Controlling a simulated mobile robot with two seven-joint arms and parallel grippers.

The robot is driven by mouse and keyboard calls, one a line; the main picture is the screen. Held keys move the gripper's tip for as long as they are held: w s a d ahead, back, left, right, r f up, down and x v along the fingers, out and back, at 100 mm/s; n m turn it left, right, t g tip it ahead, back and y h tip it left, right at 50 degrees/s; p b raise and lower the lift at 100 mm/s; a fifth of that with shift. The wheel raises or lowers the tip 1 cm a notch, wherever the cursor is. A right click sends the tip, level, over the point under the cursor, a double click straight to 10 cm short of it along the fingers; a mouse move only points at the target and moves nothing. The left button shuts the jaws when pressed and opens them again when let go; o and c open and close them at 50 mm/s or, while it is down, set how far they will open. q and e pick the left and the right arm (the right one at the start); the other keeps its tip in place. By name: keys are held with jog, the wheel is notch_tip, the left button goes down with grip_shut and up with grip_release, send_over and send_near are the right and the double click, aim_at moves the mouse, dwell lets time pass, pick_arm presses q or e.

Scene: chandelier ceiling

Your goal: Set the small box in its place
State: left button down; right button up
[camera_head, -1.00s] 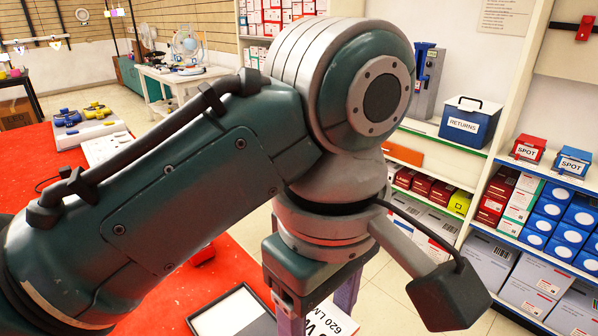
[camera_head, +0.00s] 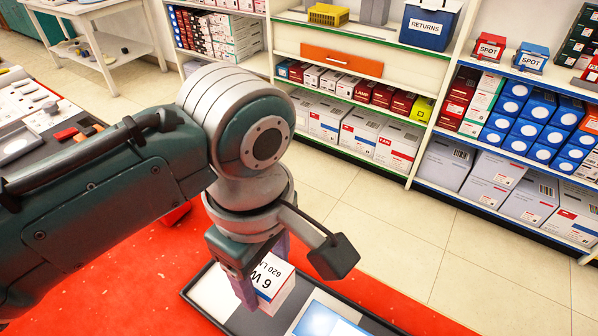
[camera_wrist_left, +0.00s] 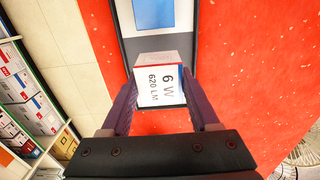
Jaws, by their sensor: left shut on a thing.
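The small box (camera_head: 279,280) is white with a blue edge and the print "6 W 620 LM". My left gripper (camera_head: 262,288) points down and is shut on it, one purple finger on each side. In the left wrist view the box (camera_wrist_left: 160,88) sits between the fingertips (camera_wrist_left: 160,80). A dark-rimmed tray (camera_head: 193,297) with pale panels and a blue panel (camera_head: 325,323) lies on the red surface below. The box is over or at one end of the tray; I cannot tell whether it touches. My right gripper is out of view.
A dark board with small items (camera_head: 75,130) lies at the left. Shelves with boxes, a blue RETURNS bin (camera_head: 428,25) and SPOT boxes (camera_head: 487,46) stand beyond the tiled floor (camera_head: 440,240).

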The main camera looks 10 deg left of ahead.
aim_at(268, 293)
pick_arm(q)
jog(key=shift+f+b, duration=0.85)
jog(key=shift+f, duration=1.9)
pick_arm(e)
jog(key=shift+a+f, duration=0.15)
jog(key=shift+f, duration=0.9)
pick_arm(q)
jog(key=shift+f, duration=0.2)
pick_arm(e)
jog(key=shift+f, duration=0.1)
pick_arm(q)
jog(key=shift+c, duration=0.6)
grip_release()
